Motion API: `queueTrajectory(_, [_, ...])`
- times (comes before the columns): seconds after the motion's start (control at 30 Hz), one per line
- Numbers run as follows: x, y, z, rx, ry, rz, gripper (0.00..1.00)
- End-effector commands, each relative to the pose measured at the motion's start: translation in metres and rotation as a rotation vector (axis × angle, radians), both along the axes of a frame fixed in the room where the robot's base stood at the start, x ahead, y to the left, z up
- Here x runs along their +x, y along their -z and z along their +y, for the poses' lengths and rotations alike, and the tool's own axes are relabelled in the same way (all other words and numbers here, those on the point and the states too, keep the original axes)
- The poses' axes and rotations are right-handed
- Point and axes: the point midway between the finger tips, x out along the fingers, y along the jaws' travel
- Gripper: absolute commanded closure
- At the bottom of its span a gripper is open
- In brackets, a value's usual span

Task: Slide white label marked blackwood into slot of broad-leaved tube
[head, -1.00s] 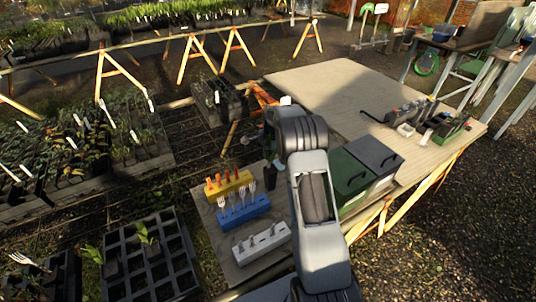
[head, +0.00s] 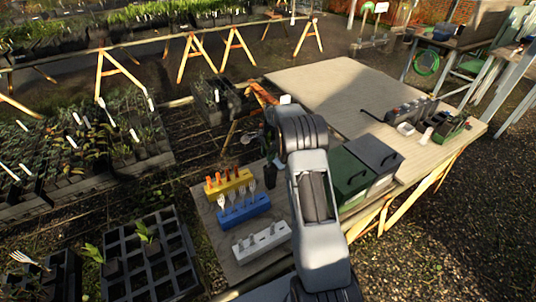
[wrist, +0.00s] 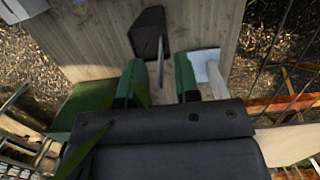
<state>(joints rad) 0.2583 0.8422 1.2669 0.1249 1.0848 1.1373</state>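In the wrist view my gripper (wrist: 161,78) shows two green-faced fingers standing apart, with bare board between them and nothing clearly gripped. A dark tapered thing (wrist: 148,30), which may be a tube, is on the wooden board beyond the fingertips. A thin grey strip (wrist: 160,62) runs from it toward the gap. A pale flat piece (wrist: 207,68) lies beside the right finger; I cannot tell if it is a label. A long green leaf (wrist: 92,148) crosses close to the camera. No blackwood lettering is readable. In the head view my arm hides the fingers.
A yellow block (head: 229,186), a blue block (head: 244,210) with pale pronged pieces and a white block (head: 262,243) stand left of my arm. A green bin (head: 350,176) and a dark-lidded bin (head: 377,155) are right. A black cell tray (head: 150,262) holds a few seedlings.

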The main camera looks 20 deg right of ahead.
Motion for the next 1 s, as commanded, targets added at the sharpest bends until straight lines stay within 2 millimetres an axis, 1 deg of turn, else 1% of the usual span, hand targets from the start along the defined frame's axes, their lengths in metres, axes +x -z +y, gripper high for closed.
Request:
queueTrajectory(0.17, [0.000, -0.001, 0.000, 0.000, 0.000, -0.001, 0.70])
queueTrajectory(0.23, [0.001, -0.004, -0.001, -0.001, 0.000, -0.002, 0.70])
queueTrajectory(0.37, [0.001, -0.019, -0.003, -0.002, 0.000, -0.004, 0.70])
queueTrajectory(0.73, [0.003, -0.093, -0.011, -0.001, 0.001, -0.005, 0.70])
queueTrajectory(0.9, [0.003, -0.118, -0.014, -0.001, 0.000, -0.002, 0.70])
queueTrajectory(1.0, [0.003, -0.128, -0.016, 0.000, 0.000, -0.001, 0.70])
